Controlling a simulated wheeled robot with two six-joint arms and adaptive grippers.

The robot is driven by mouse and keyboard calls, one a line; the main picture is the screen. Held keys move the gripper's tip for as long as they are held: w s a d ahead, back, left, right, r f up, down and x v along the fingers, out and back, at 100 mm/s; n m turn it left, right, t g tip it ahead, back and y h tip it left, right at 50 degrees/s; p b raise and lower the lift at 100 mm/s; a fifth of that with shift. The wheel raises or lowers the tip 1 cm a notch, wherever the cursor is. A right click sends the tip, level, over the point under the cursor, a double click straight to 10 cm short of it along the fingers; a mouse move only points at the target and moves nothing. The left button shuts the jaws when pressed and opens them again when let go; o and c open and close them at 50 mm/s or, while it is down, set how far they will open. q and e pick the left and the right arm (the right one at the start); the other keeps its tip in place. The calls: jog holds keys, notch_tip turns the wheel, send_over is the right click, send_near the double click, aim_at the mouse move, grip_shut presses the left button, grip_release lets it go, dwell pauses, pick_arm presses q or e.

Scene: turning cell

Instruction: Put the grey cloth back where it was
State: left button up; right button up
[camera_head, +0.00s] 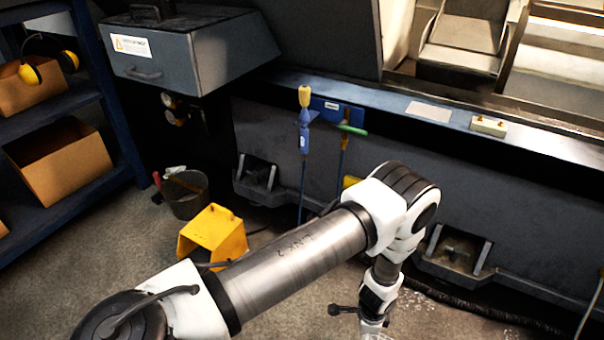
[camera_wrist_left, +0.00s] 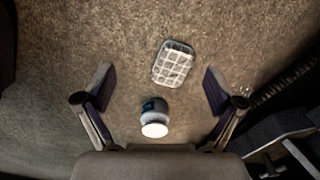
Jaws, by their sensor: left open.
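I cannot make out the grey cloth for certain. In the left wrist view a pale, grid-patterned rectangular piece (camera_wrist_left: 173,63) lies on the floor; I cannot tell whether it is cloth or a tray. A small dark-bodied container with a white top (camera_wrist_left: 154,120) stands nearer the gripper. My left gripper (camera_wrist_left: 158,88) is open and empty, its fingers spread either side of these things and apart from them. In the head view my left arm reaches down to the floor, and its fingertips are cut off at the bottom edge. My right gripper is in no view.
A bucket (camera_head: 187,203) with items in it and a yellow box-like pedal (camera_head: 213,238) stand on the floor left of my arm. The machine ledge carries a flat pale plate (camera_head: 429,111) and a small control block (camera_head: 488,126). Shelves with cardboard boxes (camera_head: 62,162) stand left.

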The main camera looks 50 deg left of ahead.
pick_arm(q)
jog(key=s+a+r+n, duration=0.2)
jog(key=s+r+n, duration=0.2)
jog(key=s, duration=0.6)
jog(key=s+a+r+n, duration=0.3)
jog(key=s+r+n, duration=0.2)
jog(key=s, duration=0.5)
jog(key=shift+s+a+r+n, duration=0.15)
jog(key=shift+s+a+n, duration=0.2)
jog(key=shift+n, duration=0.85)
